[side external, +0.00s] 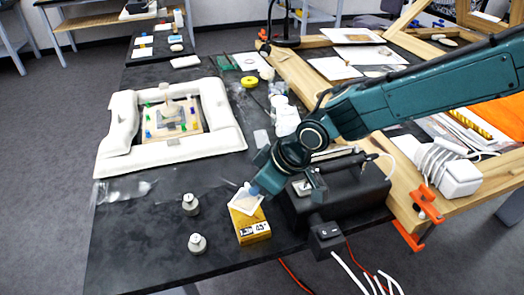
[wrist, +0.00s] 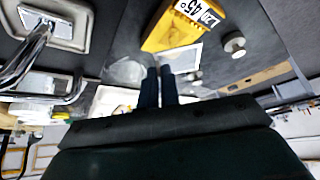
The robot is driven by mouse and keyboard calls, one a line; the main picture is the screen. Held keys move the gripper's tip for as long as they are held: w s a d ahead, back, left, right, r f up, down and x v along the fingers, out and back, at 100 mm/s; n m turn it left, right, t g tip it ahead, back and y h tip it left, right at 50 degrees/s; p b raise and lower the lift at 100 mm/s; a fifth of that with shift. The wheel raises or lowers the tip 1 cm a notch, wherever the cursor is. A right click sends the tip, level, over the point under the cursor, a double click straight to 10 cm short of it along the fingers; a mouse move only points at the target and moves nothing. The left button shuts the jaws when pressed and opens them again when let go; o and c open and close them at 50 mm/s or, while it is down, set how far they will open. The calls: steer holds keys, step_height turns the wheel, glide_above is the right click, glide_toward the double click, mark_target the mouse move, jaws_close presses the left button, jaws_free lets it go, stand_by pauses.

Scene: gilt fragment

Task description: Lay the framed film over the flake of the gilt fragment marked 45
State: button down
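The yellow gilt fragment (side external: 253,228), a block with a label reading 45°, stands near the front edge of the dark table. It also shows in the wrist view (wrist: 168,33). The white-rimmed framed film (side external: 244,199) is tilted at the block's top; its pale rim shows in the wrist view (wrist: 196,52). My gripper (side external: 254,189) is just above the block, with its fingers (wrist: 159,70) close together at the film's edge, and appears shut on it. Whether the film touches the block is unclear. The flake is not distinguishable.
Two grey knobbed weights (side external: 190,205) stand left of the block. A black box (side external: 340,192) with a switch and cables is close on the right. A white padded cradle (side external: 115,140) surrounds a board with coloured pegs. Clear plastic lies (side external: 122,190) at the table's left.

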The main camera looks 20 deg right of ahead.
mark_target(259, 195)
steer(key=shift+f, duration=1.35)
steer(key=shift+f, duration=0.25)
steer(key=c, duration=1.5)
jaws_free()
steer(key=shift+c, duration=0.2)
steer(key=v, duration=1.3)
steer(key=shift+d+r, duration=0.15)
steer(key=shift+r, duration=0.15)
steer(key=shift+s, duration=0.1)
